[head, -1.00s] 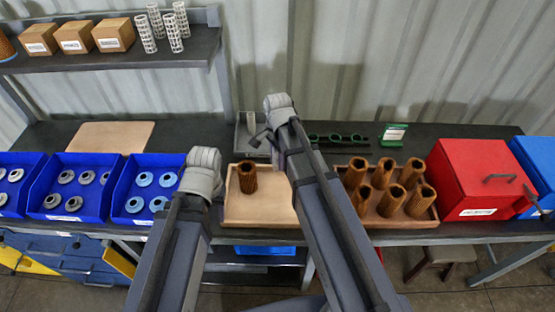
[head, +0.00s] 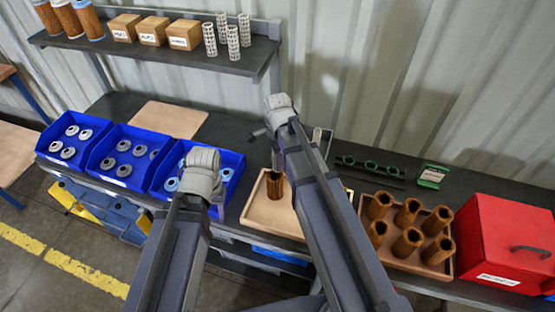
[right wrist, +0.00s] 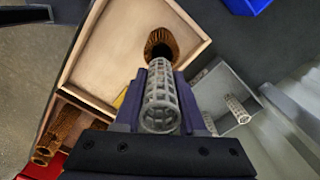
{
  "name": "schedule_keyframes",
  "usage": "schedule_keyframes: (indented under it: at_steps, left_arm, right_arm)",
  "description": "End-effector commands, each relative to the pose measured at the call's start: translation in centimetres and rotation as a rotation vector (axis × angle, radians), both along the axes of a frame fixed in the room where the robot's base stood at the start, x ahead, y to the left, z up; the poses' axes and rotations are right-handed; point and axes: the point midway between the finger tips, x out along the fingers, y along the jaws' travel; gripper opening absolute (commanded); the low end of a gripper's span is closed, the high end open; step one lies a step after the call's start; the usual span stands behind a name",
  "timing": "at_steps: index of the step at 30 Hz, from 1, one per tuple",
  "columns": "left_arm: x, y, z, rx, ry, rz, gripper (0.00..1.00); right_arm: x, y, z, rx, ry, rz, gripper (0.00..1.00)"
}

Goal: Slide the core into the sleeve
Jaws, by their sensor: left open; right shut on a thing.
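The core, a pale grey perforated tube (right wrist: 160,95), is gripped in my right gripper (right wrist: 160,115) in the right wrist view. The sleeve, a brown pleated tube with a dark open top (right wrist: 162,38), stands in a wooden tray. The core's far end appears against the sleeve's opening in the picture; I cannot tell whether it has entered. In the head view the sleeve (head: 275,186) is partly behind my right arm, whose gripper (head: 262,135) is mostly hidden. My left gripper (head: 203,175) is over the blue bins, its fingers hidden behind the wrist.
The wooden tray (head: 262,215) has bare floor around the sleeve. Another tray (head: 400,262) holds several brown sleeves. A grey bin (right wrist: 215,90) holds another core. Blue bins (head: 120,160) with rings, a red box (head: 505,245) and a shelf (head: 160,50) border the bench.

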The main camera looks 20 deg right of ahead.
Motion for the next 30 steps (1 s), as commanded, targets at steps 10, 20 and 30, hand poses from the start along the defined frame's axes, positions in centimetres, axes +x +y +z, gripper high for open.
schedule_keyframes:
  at_steps: [10, 20, 30]
  left_arm:
    - [0.0, 0.0, 0.1, 0.0, 0.0, 0.0, 0.5]
    - [0.0, 0.0, -1.8, 0.0, 0.0, 0.001, 0.5]
    - [0.0, 0.0, -3.0, 0.0, 0.0, 0.001, 0.5]
  right_arm:
    - [0.0, 0.0, 0.1, 0.0, 0.0, -0.017, 0.0]
    - [0.0, 0.0, -1.8, 0.0, 0.0, -0.016, 0.0]
    - [0.0, 0.0, -3.0, 0.0, 0.0, -0.016, 0.0]
